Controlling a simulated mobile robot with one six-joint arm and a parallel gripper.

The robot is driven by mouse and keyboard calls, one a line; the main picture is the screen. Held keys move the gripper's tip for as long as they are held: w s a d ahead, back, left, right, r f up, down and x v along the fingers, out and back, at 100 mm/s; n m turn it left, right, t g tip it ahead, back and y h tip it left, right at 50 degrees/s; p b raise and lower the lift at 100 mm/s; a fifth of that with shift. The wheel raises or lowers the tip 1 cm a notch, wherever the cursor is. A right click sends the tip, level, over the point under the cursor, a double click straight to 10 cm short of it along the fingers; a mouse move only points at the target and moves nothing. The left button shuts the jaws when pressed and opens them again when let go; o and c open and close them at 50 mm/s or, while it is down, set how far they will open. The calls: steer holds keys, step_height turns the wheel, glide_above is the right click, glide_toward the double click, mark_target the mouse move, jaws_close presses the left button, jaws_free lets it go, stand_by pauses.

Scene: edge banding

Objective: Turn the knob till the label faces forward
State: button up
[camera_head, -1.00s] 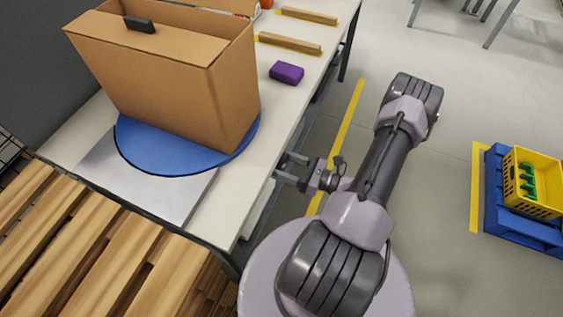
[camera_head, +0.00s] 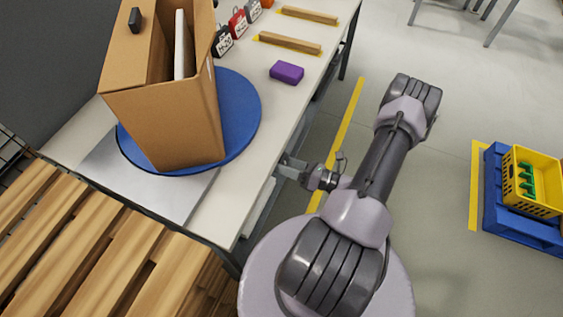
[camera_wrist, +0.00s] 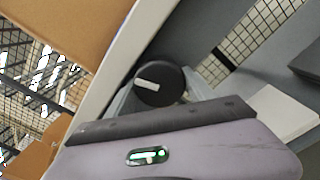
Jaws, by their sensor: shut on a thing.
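A tall open brown cardboard box (camera_head: 165,118) stands upright on a round blue turntable (camera_head: 240,110) on the workbench. I see no label on the box sides that show. A white flat piece (camera_head: 181,45) stands inside the box. In the wrist view a round black knob (camera_wrist: 172,84) with a white pointer mark sits just beyond my gripper, under the bench edge. In the head view my gripper (camera_head: 284,167) is at the front edge of the bench, to the right of the turntable, shut on the knob. The head view hides the knob.
A purple block (camera_head: 287,73) and two wooden bars (camera_head: 290,43) lie on the bench (camera_head: 255,155). Dark and red labelled objects (camera_head: 237,25) stand behind the box. A wooden pallet (camera_head: 90,240) is at the lower left. A yellow crate (camera_head: 535,180) is at the right.

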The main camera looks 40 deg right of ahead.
steer(key=o, duration=1.3)
